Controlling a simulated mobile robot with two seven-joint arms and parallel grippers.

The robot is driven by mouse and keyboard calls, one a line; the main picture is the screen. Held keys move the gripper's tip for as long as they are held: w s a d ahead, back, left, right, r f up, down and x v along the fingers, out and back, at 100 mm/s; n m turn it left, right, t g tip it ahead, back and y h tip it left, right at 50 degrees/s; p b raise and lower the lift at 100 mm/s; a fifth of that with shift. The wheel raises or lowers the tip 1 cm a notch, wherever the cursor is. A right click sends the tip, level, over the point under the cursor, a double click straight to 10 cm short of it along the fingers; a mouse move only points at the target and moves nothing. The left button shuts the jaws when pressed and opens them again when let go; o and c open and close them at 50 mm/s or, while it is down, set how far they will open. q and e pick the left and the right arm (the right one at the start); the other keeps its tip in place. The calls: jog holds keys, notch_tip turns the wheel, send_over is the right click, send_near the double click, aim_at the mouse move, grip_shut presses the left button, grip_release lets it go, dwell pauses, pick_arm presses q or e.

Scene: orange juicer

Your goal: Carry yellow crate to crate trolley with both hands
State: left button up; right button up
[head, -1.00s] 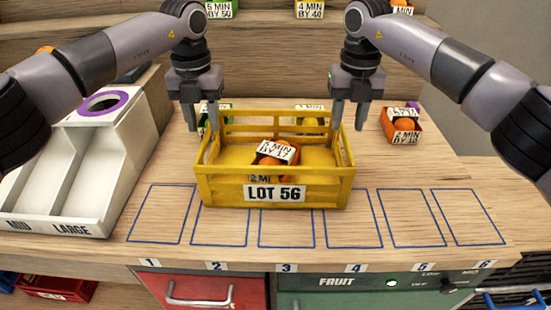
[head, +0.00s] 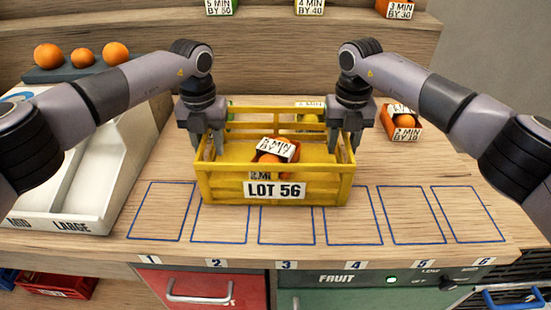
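The yellow crate (head: 325,191) stands upright on the wooden worktop, its front label reading LOT 56. An orange carton (head: 268,158) with oranges and a white tag lies in it. My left gripper (head: 207,149) is at the crate's left side wall, its fingers apart, seemingly one on each side of the top rail. My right gripper (head: 344,148) is at the right side wall in the same way, fingers apart. I cannot tell whether the fingers touch the rails. I cannot make out a crate trolley in view.
A white sorting tray (head: 88,205) stands on the left. An orange carton (head: 403,124) sits right of the crate. A raised shelf (head: 275,79) runs behind. Other tagged cartons stand behind the crate, partly hidden.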

pick_arm(q)
grip_shut()
pick_arm(e)
grip_shut()
pick_arm(q)
jog(key=shift+r, duration=0.25)
pick_arm(e)
jog(key=shift+r, duration=0.2)
